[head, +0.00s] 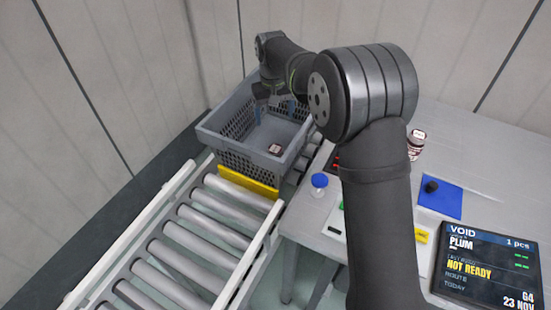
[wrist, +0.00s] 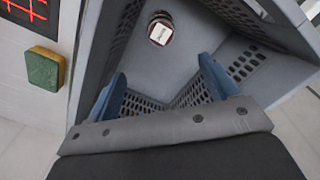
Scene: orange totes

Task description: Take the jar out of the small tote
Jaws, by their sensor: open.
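A grey tote (head: 231,157) with perforated walls stands at the far end of the roller conveyor. A jar (head: 275,150) with a white label on its lid and a dark red body stands inside on the tote floor, near the front right. In the wrist view the jar (wrist: 160,28) is upright by a tote wall, beyond my fingertips. My gripper (head: 273,100) is over the tote, and its blue fingers (wrist: 160,80) are spread with nothing between them. The jar is apart from both fingers.
A yellow bar (head: 248,182) crosses the conveyor end before the tote. A green-yellow sponge (wrist: 43,68) lies beside the tote.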

